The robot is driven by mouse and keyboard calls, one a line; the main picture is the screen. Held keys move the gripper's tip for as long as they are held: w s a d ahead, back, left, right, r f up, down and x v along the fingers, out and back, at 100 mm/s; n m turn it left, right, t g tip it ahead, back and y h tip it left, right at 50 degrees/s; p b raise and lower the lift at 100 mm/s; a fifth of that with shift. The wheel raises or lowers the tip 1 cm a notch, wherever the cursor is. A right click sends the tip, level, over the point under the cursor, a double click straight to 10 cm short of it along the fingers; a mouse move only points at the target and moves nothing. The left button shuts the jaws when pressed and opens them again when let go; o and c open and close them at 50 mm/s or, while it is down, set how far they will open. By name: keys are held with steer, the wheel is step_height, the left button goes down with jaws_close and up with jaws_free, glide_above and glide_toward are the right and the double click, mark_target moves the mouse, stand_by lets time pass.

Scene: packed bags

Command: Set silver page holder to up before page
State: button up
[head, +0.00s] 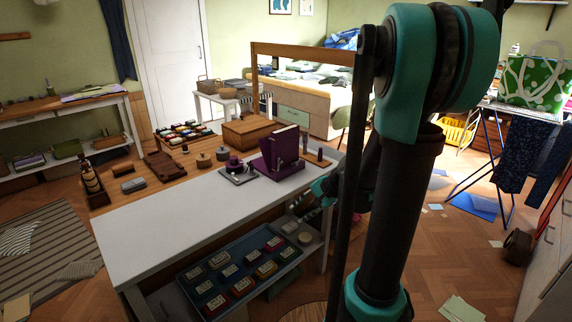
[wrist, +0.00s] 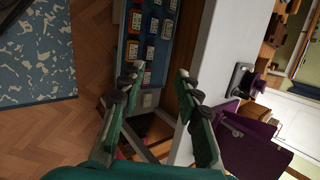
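A purple stand (head: 283,150) with an upright back panel sits near the right end of the white-topped table (head: 180,215). It also shows in the wrist view (wrist: 250,145), to the right of my fingers. Small pale marks show on the stand's front; I cannot tell for sure which is the silver page holder, or its position. No page can be made out clearly. My gripper (wrist: 159,78) is open and empty, its two green fingers well apart, beside the table's edge and lower than its top. In the head view my arm mostly hides it.
A grey plate with a dark knobbed object (head: 238,172) lies left of the stand. A wooden box (head: 248,131) and small pots stand behind. A blue tray (head: 205,287) of colored boxes sits on the shelf below.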

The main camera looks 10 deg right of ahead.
steer(key=w+d+r+m+t+y, duration=0.1)
steer(key=w+d+m+t+y, duration=0.2)
steer(key=w+d+m+y, duration=0.35)
steer(key=w+d+r+m+t+y, duration=0.25)
steer(key=w+d+m, duration=0.45)
steer(key=w, duration=0.4)
steer(key=x, duration=1.1)
steer(key=f+x, duration=0.1)
steer(key=x, duration=0.5)
steer(key=shift+a, duration=0.3)
steer(key=shift+g, duration=0.25)
jaws_close()
